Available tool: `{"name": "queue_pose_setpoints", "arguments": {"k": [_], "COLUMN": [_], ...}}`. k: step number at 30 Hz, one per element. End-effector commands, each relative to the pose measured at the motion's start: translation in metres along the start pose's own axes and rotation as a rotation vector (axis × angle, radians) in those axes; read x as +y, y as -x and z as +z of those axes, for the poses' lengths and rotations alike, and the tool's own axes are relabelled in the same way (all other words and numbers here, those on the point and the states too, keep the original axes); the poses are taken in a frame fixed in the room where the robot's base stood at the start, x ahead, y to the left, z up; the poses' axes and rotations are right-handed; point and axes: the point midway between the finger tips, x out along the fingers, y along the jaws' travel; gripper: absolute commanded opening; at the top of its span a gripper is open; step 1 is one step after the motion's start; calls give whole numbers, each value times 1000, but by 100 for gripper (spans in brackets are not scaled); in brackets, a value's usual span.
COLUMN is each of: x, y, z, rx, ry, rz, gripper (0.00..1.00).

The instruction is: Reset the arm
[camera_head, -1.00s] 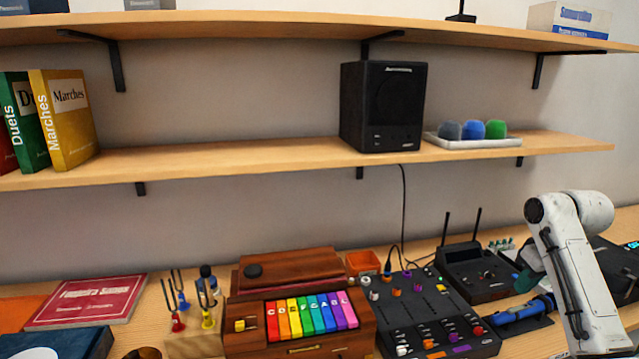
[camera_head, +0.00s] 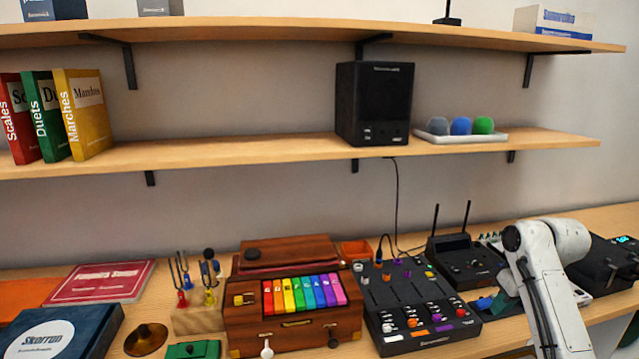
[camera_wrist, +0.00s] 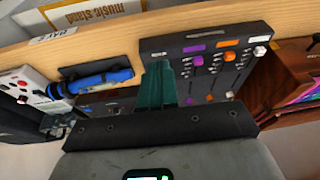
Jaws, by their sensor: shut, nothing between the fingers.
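My white arm (camera_head: 550,290) stands at the right of the head view, in front of the workbench. My gripper shows in the wrist view as teal fingers (camera_wrist: 157,85), closed together with nothing between them. In the wrist view the fingers lie between the black mixer (camera_wrist: 215,58) and a blue cylindrical device (camera_wrist: 95,82). I cannot tell how high they are above the bench.
Shelves above hold a speaker (camera_head: 374,104) and books (camera_head: 85,115).

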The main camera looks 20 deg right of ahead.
Motion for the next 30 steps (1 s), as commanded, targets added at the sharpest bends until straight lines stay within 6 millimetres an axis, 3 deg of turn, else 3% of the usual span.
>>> {"name": "queue_pose_setpoints", "arguments": {"k": [7, 11, 15, 21, 25, 30], "x": [-75, -131, -190, -248, -265, -265], "y": [-52, -87, -119, -143, -144, -133], "z": [22, 52, 103, 193, 255, 321], "rx": [-5, -19, -45, -102, -144, -186], "ry": [24, 36, 45, 57, 73, 104], "rz": [-61, -97, -124, -120, -89, -28], "gripper": [0, 0, 0, 0, 0, 0]}}
